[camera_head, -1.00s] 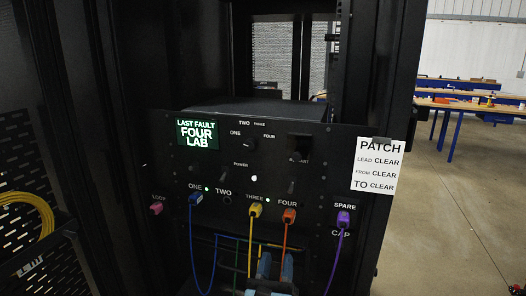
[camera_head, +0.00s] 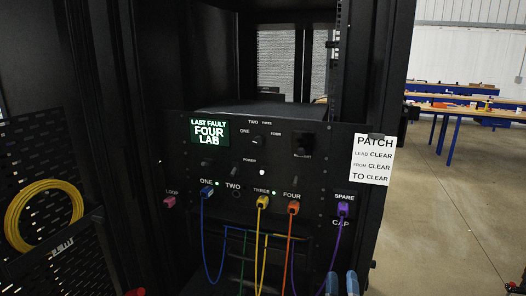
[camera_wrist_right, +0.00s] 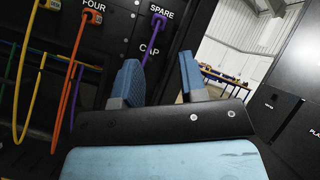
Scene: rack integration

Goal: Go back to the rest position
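My right gripper (camera_head: 342,284) shows at the bottom of the head view, below the rack panel's right end. In the right wrist view its two blue fingers (camera_wrist_right: 160,82) stand apart with nothing between them. The panel (camera_head: 225,165) has a lit screen (camera_head: 209,132) reading LAST FAULT FOUR LAB. A blue plug (camera_head: 207,191) sits at ONE, a yellow plug (camera_head: 263,202) at THREE, an orange plug (camera_head: 293,208) at FOUR and a purple plug (camera_head: 343,208) at SPARE. TWO has no cable. My left gripper is not seen.
A pink plug (camera_head: 170,201) sits at LOOP. A white PATCH card (camera_head: 373,160) hangs at the panel's right. A yellow cable coil (camera_head: 42,190) hangs on the left. Workbenches (camera_head: 470,110) stand far right, with open floor (camera_head: 440,210) before them.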

